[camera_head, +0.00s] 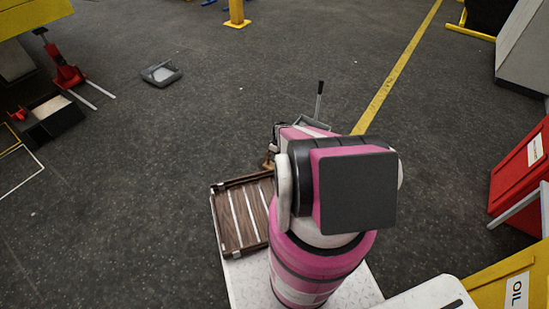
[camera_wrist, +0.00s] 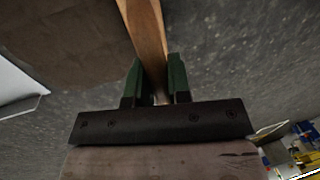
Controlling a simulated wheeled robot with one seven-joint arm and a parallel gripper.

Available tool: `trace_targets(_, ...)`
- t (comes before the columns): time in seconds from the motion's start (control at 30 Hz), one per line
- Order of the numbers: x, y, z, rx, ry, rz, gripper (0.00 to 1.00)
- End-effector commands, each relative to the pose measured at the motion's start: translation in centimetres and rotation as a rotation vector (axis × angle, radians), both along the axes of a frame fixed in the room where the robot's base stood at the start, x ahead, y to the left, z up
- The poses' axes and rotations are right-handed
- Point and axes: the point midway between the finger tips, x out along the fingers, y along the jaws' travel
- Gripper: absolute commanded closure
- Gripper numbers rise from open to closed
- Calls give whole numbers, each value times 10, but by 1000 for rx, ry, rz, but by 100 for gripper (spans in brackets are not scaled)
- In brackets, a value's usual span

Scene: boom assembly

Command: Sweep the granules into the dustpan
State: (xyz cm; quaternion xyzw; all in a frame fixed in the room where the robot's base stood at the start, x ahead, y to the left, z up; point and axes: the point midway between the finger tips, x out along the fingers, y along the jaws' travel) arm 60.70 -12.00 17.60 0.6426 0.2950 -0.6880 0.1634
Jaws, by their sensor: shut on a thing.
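My gripper (camera_wrist: 157,82) is shut on a wooden handle (camera_wrist: 148,35), which runs up out of the wrist view between its two green fingers. The handle's far end is out of that view, so I cannot tell what it carries. In the head view my pink and white arm hides most of the gripper. A grey pan-like thing (camera_head: 314,124) with an upright dark handle (camera_head: 319,100) shows just beyond my arm; it looks like the dustpan, partly hidden. I cannot make out the granules in either view.
A slatted wooden crate (camera_head: 240,214) rests on a white surface (camera_head: 232,285) left of my arm. A grey flat object (camera_head: 161,73) lies on the floor farther off. A red jack (camera_head: 67,76) stands at left, a red bin (camera_head: 520,175) at right. The middle floor is mostly clear.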

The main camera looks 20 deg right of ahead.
Motion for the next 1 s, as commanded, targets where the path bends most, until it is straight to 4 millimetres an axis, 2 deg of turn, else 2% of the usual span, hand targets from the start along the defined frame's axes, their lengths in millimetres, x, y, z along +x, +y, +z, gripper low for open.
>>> trace_targets(1.0,51,-65,0,-1,-1,0,100)
